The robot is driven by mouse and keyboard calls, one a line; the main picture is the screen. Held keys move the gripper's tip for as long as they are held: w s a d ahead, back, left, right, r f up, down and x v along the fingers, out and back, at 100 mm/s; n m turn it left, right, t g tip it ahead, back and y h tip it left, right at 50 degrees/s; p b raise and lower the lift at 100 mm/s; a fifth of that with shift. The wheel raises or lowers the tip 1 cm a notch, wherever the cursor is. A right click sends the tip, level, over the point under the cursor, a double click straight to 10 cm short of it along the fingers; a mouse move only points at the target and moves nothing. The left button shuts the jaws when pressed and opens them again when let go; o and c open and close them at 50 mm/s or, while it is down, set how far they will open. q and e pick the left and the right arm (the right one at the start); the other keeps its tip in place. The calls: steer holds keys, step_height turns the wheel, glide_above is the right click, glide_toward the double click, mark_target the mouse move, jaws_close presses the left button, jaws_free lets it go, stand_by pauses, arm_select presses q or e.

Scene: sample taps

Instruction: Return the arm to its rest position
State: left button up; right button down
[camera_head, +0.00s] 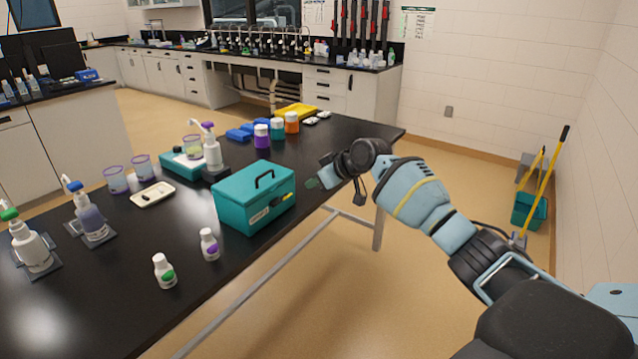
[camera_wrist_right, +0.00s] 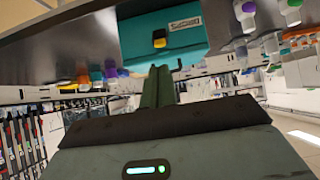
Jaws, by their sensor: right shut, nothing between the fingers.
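My right gripper (camera_head: 314,183) is shut and empty, held just beside the right edge of the black table, next to the teal box. In the right wrist view its closed green fingers (camera_wrist_right: 157,86) point toward the teal box. The teal box (camera_head: 243,208) has a closed lid with a dark handle and stands on the table near its right edge; it also shows in the right wrist view (camera_wrist_right: 160,38). My right arm reaches in from the lower right over the floor. My left gripper does not show.
The black table (camera_head: 110,285) carries two small white bottles (camera_head: 165,272), pump bottles (camera_head: 90,215), a white tray (camera_head: 153,195), beakers and coloured jars (camera_head: 262,137). A teal bucket (camera_head: 527,210) with yellow-handled tools stands by the right wall.

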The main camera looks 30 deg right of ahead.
steer(key=shift+s+r, duration=0.15)
steer(key=shift+s, duration=0.15)
stand_by(0.5)
steer(key=s+a+f, duration=0.4)
steer(key=s+f, duration=0.2)
steer(key=f, duration=0.3)
steer(key=s+a+f, duration=0.5)
steer(key=f, duration=0.4)
steer(key=s+a+f, duration=0.4)
steer(key=s+f, duration=0.2)
steer(key=f, duration=0.3)
steer(key=s+a+f+m, duration=0.1)
steer(key=s+f, duration=0.1)
steer(key=s, duration=0.7)
steer(key=s+a+f+h, duration=0.1)
steer(key=s+a+f, duration=0.1)
steer(key=s, duration=0.8)
steer(key=s+a+f+m+h, duration=0.1)
steer(key=s+a+f, duration=0.1)
steer(key=s, duration=0.8)
steer(key=shift+a+m, duration=0.15)
steer(key=shift+m, duration=0.15)
steer(key=shift+s+f, duration=0.15)
